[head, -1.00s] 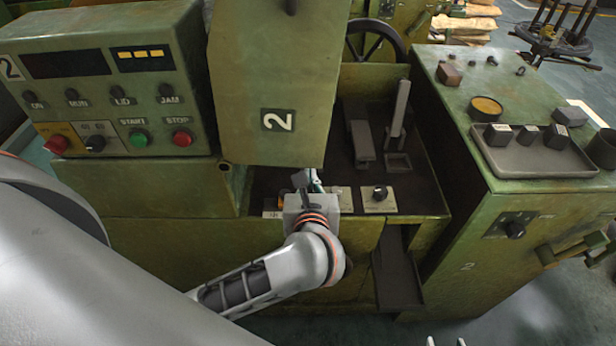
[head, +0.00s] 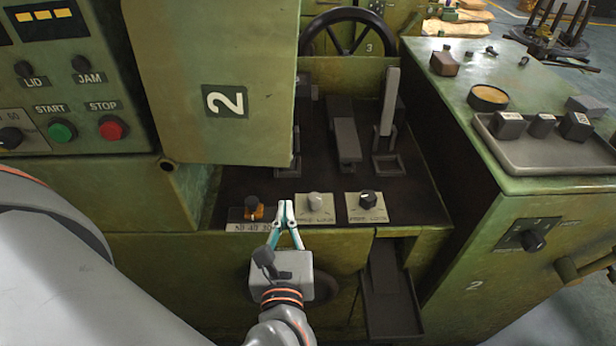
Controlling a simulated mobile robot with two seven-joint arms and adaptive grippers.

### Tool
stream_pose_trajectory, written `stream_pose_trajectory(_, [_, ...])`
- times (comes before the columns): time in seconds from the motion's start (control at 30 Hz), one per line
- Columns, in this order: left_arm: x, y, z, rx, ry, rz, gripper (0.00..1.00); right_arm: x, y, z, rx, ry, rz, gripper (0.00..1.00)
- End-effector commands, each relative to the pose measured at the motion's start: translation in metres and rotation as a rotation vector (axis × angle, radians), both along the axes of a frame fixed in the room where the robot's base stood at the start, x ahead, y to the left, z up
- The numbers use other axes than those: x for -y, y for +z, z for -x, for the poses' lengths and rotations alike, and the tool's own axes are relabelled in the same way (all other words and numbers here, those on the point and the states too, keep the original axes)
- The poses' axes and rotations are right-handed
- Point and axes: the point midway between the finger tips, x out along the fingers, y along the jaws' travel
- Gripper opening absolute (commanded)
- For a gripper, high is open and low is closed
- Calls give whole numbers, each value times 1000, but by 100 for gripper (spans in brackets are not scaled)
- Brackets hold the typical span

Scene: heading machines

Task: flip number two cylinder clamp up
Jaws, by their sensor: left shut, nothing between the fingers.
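On machine two, a dark recessed bed (head: 320,172) lies right of the green number 2 panel (head: 222,85). A grey lever stands upright (head: 388,102) on a square base at its right. Left of it a grey block-like arm (head: 346,143) lies low, and another dark part (head: 297,150) is partly hidden by the panel. I cannot tell which is the cylinder clamp. My left gripper (head: 286,204) is shut and empty at the bed's front edge, between a small orange-based switch (head: 253,208) and a pale knob (head: 315,202). My right gripper is out of view.
A dark chute (head: 390,300) hangs below the front edge. The right cabinet carries a tray (head: 540,150) of dark blocks. START and STOP buttons (head: 112,128) are at left. A handwheel (head: 345,35) stands behind.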

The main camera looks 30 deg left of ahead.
Motion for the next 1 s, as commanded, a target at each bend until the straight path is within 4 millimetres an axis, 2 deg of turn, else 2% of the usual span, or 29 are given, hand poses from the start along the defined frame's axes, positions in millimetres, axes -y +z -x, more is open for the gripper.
stream_pose_trajectory(0.03, [-3,-18,7,-17,5,-10,0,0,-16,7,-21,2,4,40])
stream_pose_trajectory(0.2, [-6,-24,15,-11,6,-37,0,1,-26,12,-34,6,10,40])
stream_pose_trajectory(0.67, [-8,-22,14,-4,5,-44,0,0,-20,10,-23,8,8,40])
stream_pose_trajectory(0.83, [-16,-22,1,-2,6,-46,0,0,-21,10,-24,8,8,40])
stream_pose_trajectory(1.0, [-32,-23,-26,-1,7,-46,0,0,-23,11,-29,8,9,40])
